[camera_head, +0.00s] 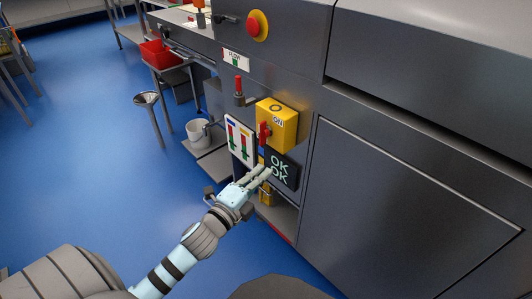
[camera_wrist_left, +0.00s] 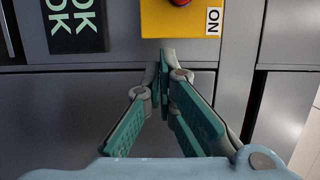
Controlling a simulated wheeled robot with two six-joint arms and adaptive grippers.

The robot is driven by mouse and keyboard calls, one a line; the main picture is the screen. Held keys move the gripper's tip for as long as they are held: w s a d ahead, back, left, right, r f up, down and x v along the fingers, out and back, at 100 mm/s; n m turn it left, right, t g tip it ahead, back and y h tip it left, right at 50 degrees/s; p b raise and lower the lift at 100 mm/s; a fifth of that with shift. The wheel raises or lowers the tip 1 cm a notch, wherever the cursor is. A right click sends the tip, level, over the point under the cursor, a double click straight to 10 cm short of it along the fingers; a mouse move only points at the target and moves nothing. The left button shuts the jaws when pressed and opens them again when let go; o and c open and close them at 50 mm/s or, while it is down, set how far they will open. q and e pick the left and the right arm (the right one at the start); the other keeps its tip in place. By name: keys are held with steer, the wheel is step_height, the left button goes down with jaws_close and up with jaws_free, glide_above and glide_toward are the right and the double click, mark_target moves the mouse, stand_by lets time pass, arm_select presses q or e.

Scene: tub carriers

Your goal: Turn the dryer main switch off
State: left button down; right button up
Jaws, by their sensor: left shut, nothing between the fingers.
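The main switch is a yellow box (camera_head: 288,112) on the grey dryer front, with a red handle (camera_head: 264,133) and a label reading ON. In the left wrist view the yellow box (camera_wrist_left: 160,18) is at the top, with only the lower edge of the red handle (camera_wrist_left: 180,2) showing. The ON label (camera_wrist_left: 213,20) is to its right. My left gripper (camera_head: 267,172) is shut and empty, with its fingertips just below the box. In the left wrist view its fingertips (camera_wrist_left: 166,56) meet just under the box's lower edge. My right gripper is not in view.
A black display (camera_head: 284,170) reading OK twice is beside the left fingers. A white gauge panel (camera_head: 239,142), a red lever (camera_head: 238,88) and a red button on yellow (camera_head: 257,25) are close by. A white bucket (camera_head: 197,131) stands left.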

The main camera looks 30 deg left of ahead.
mark_target(271, 129)
arm_select(q)
steer(key=w+b, duration=0.1)
steer(key=w, duration=0.1)
steer(key=w+a+b, duration=0.1)
steer(key=w, duration=0.2)
steer(key=w+a+b, duration=0.1)
steer(key=w+b, duration=0.1)
steer(key=w, duration=0.1)
steer(key=shift+w+a+f, duration=0.15)
steer(key=shift+a, duration=0.05)
steer(key=shift+w+a, duration=0.15)
steer(key=shift+a, duration=0.45)
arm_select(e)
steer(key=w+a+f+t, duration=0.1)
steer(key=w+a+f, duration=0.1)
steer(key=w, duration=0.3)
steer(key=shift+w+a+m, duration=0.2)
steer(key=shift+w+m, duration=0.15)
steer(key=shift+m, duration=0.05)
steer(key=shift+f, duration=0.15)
